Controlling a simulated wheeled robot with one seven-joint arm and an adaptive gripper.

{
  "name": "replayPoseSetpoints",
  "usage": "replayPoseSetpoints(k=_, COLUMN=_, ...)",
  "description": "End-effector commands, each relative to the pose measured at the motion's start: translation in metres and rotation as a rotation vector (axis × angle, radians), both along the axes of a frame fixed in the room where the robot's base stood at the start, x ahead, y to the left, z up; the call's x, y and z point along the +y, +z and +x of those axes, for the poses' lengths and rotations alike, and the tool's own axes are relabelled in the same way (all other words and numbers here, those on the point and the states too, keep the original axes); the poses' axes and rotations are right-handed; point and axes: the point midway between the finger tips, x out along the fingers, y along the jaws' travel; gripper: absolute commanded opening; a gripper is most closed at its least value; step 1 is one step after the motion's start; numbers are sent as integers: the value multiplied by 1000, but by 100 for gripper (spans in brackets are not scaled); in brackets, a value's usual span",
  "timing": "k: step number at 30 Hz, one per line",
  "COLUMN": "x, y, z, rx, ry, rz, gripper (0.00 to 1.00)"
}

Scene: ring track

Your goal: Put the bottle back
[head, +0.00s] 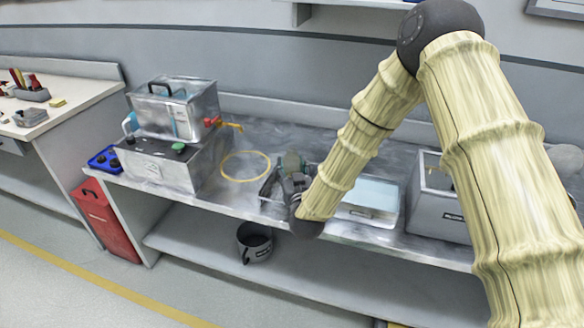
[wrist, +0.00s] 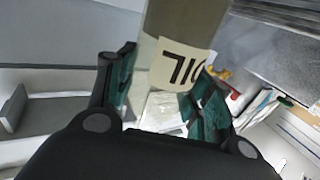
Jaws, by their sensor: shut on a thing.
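The bottle (wrist: 182,28) is a grey-green cylinder with a pale label (wrist: 180,66) bearing large black characters. In the wrist view it stands between the two green-padded fingers of my gripper (wrist: 165,95), which is shut on it. Its top end runs out of the picture. In the head view my gripper (head: 288,182) is over the metal bench, just right of a yellow ring (head: 245,166) on the bench top. A small grey-green part of the bottle (head: 292,161) shows there; my arm and gripper hide the rest. I cannot tell whether it touches the bench.
A metal tank unit (head: 160,160) with taps stands left of the ring. A pale blue-topped tray (head: 368,200) and a grey box (head: 436,208) stand to the right.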

Motion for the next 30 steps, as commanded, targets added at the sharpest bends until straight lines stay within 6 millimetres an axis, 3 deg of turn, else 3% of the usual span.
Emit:
replayPoseSetpoints(k=1, x=0, y=-1, z=0, rx=0, ry=0, rz=0, gripper=54)
replayPoseSetpoints(k=4, x=0, y=-1, z=0, rx=0, ry=0, rz=0, gripper=72)
replayPoseSetpoints(k=17, x=0, y=4, z=0, rx=0, ry=0, rz=0, gripper=72)
replayPoseSetpoints(k=23, x=-4, y=1, z=-27, rx=2, ry=1, rz=-1, gripper=72)
replayPoseSetpoints(k=30, x=-11, y=0, z=-72, rx=2, ry=1, rz=-1, gripper=72)
